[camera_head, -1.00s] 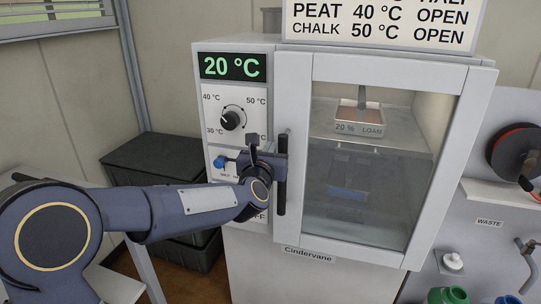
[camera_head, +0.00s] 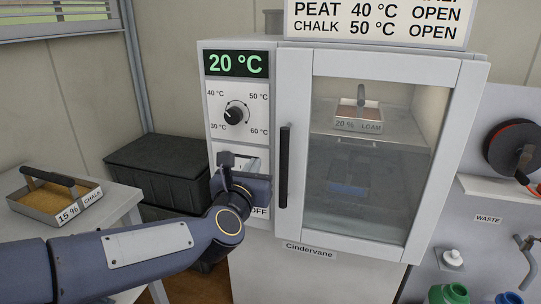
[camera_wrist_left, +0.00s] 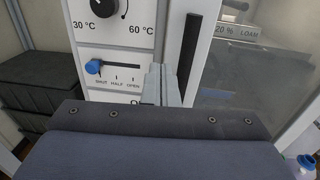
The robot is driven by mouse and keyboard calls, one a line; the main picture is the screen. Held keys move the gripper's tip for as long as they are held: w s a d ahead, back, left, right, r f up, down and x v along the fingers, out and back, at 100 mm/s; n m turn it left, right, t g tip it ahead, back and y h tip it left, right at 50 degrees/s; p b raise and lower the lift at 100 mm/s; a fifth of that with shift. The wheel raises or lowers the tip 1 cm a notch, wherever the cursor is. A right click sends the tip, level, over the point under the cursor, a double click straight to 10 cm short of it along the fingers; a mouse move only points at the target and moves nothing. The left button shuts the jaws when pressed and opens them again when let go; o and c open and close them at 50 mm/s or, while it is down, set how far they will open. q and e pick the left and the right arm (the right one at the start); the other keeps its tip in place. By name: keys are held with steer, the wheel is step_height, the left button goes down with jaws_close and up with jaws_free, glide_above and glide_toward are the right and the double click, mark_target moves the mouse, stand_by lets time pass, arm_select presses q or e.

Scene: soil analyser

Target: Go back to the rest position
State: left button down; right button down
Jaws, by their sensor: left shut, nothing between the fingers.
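My left gripper (camera_head: 226,168) is in front of the lower control panel of the oven (camera_head: 293,130), left of the black door handle (camera_head: 284,165). Its fingers are shut and empty. In the left wrist view the closed fingers (camera_wrist_left: 160,82) show in front of the panel, between the vent slider and the door handle (camera_wrist_left: 189,55). They appear clear of the handle. The vent slider's blue knob (camera_wrist_left: 92,66) is at the SHUT end. The oven door (camera_head: 370,160) is closed. A "20 % LOAM" tray (camera_head: 358,124) stands on the shelf inside. My right gripper is not in view.
A "15 % CHALK" tray (camera_head: 40,207) with a dark handle stands on the table (camera_head: 120,203) at left. Dark bins (camera_head: 155,165) stand behind it. A waste panel with a reel (camera_head: 512,147) and bottles is at right. The display (camera_head: 236,64) reads 20 °C.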

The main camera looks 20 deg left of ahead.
arm_select(q)
steer(key=s+f+m+g+h, duration=0.3)
steer(key=s+f+m+g, duration=0.45)
steer(key=s+m, duration=0.8)
steer(key=s+f+m+g+h, duration=0.3)
steer(key=s+f+m+g, duration=0.2)
steer(key=s+f+m, duration=1.05)
step_height(320, 180, up, 24)
steer(key=w+m+p, duration=0.2)
steer(key=m+p, duration=0.2)
steer(key=p, duration=1.6)
steer(key=shift+w+d+r+y+p, duration=0.2)
steer(key=shift+w+d+y+p, duration=0.1)
steer(key=shift+d+p, duration=0.05)
